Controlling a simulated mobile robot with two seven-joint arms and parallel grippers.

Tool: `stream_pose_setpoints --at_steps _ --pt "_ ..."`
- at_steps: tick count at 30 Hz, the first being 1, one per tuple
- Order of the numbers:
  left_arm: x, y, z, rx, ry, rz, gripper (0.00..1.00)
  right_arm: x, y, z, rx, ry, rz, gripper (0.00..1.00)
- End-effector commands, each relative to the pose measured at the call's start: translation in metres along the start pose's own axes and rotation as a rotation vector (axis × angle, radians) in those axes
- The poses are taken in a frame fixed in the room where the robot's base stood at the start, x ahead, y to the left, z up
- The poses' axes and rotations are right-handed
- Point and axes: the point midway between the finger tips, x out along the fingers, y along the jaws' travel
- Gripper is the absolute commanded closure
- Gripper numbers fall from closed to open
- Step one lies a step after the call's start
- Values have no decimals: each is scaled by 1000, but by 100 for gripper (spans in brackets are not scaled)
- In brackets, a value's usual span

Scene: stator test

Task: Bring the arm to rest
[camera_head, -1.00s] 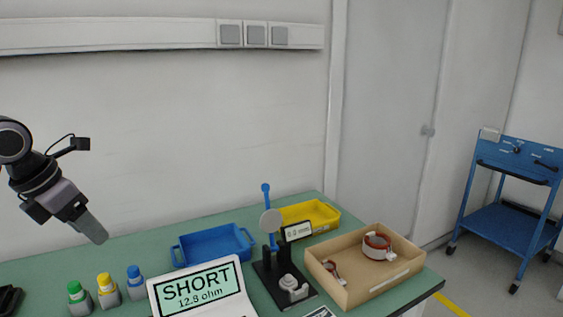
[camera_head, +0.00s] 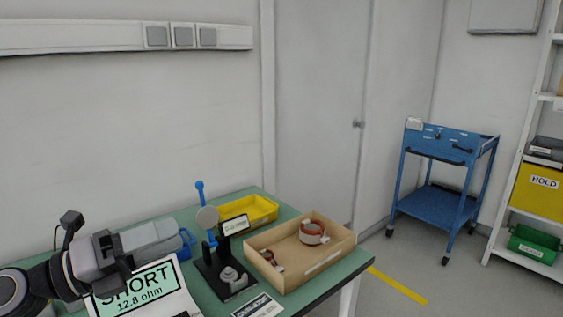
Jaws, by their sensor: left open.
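My left arm comes in from the lower left, and its gripper (camera_head: 165,238) points right over the left part of the bench. The gripper is open, and I see nothing held in it. It is in front of the blue tray (camera_head: 187,242), of which only the right end shows. The wrist also covers part of the white display (camera_head: 150,288) reading "SHORT 12.8 ohm". I cannot tell how far the fingers are above the bench. My right gripper is not in view.
On the green bench (camera_head: 204,297) stand a black test stand with a blue lever (camera_head: 201,198), a yellow tray (camera_head: 262,214) and a cardboard box (camera_head: 330,262) holding a copper-coloured ring (camera_head: 312,233). A blue trolley (camera_head: 438,207) and a shelf with a yellow "HOLD" bin (camera_head: 536,190) are at right.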

Motion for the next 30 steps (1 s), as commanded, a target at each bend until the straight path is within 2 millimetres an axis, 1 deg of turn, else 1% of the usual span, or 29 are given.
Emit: stream_pose_setpoints --at_steps 1,2,4,8,11,12,14,16,17,18,20,21,23,24,26,27,29,30 --pt "1 -4 0 -82 -83 -46 44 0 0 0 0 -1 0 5" --pt "1 -5 3 -129 -135 -69 44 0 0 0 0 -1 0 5" --pt "-2 -6 8 -244 -258 -112 44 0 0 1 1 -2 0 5" --pt "-18 7 17 -471 -491 -151 44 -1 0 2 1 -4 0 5" --pt "-35 26 18 -655 -671 -147 44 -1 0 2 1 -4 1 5" --pt "-43 37 16 -730 -741 -135 44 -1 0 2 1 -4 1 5" --pt "-56 53 11 -843 -847 -110 44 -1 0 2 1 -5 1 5" --pt "-72 74 -1 -975 -968 -67 44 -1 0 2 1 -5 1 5" --pt "-80 83 -8 -1031 -1018 -42 44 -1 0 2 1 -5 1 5" --pt "-89 95 -18 -1107 -1085 -7 44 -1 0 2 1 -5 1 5" --pt "-104 113 -38 -1220 -1180 56 44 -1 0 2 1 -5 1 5" --pt "-113 123 -53 -1294 -1241 103 44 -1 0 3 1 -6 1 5" --pt "-127 138 -79 -1406 -1329 186 44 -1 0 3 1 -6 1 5" --pt "-136 146 -98 -1478 -1383 247 44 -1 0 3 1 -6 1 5" --pt "-148 154 -128 -1582 -1456 343 44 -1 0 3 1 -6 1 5" --pt "-156 158 -148 -1644 -1499 409 44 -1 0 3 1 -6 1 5" --pt "-165 160 -174 -1726 -1550 502 44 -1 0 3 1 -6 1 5" --pt "-170 160 -191 -1774 -1577 561 44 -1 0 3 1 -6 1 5"
